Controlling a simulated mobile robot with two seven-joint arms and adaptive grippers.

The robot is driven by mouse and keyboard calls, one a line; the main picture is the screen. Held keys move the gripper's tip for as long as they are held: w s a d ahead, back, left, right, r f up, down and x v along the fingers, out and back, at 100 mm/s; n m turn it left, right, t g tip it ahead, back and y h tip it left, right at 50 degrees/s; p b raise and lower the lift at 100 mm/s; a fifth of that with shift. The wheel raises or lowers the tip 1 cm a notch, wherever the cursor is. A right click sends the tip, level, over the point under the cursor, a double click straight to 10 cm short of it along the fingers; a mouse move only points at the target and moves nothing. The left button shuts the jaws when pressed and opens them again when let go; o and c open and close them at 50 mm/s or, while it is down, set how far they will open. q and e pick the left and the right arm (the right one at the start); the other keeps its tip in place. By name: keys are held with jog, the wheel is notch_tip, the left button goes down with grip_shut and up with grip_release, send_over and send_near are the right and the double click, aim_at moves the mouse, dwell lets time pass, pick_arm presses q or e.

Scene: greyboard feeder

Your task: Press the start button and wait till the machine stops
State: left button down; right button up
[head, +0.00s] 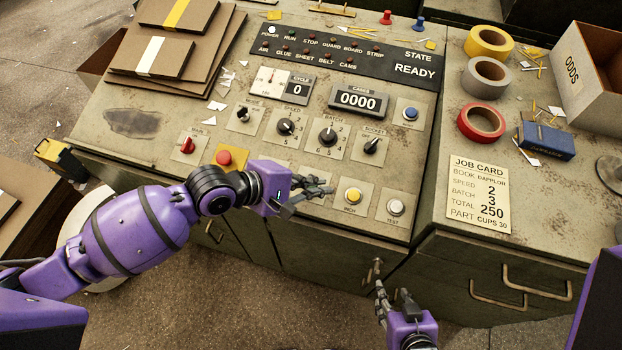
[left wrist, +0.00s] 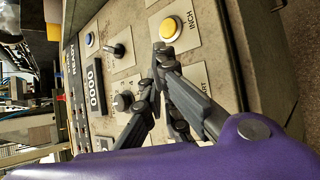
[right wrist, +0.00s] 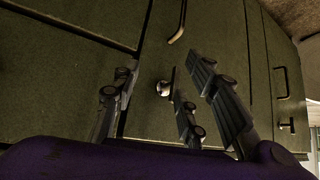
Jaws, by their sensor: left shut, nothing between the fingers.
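The control panel (head: 330,215) has a state display (head: 414,70) reading READY, a counter (head: 358,101) reading 0000 and a cycle dial (head: 281,82) reading 0. My left gripper (head: 318,192) is shut and empty over the panel's lower row, left of the yellow INCH button (head: 352,195). The start button is hidden behind it; part of a START label (left wrist: 201,76) shows beside the fingers in the left wrist view. I cannot tell whether the fingertips touch anything. My right gripper (head: 391,298) is open and empty in front of the cabinet doors.
A red button (head: 224,158) on yellow and the red MAIN switch (head: 187,145) lie to the left. Speed (head: 286,127) and batch (head: 328,136) knobs are above. A job card (head: 480,192), tape rolls (head: 482,123) and a box (head: 585,78) are right. Greyboard stacks (head: 165,55) stand back left.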

pick_arm(q)
jog(key=shift+w+f, duration=0.1)
jog(key=shift+f, duration=0.05)
pick_arm(e)
jog(key=shift+w+r, duration=0.15)
jog(key=shift+w, duration=0.15)
jog(key=shift+s, duration=0.1)
jog(key=shift+s+d+f, duration=0.1)
jog(key=shift+s+f, duration=0.1)
jog(key=shift+s, duration=0.1)
dwell(0.6)
pick_arm(q)
jog(key=shift+f, duration=0.1)
pick_arm(e)
jog(key=shift+a, duration=0.2)
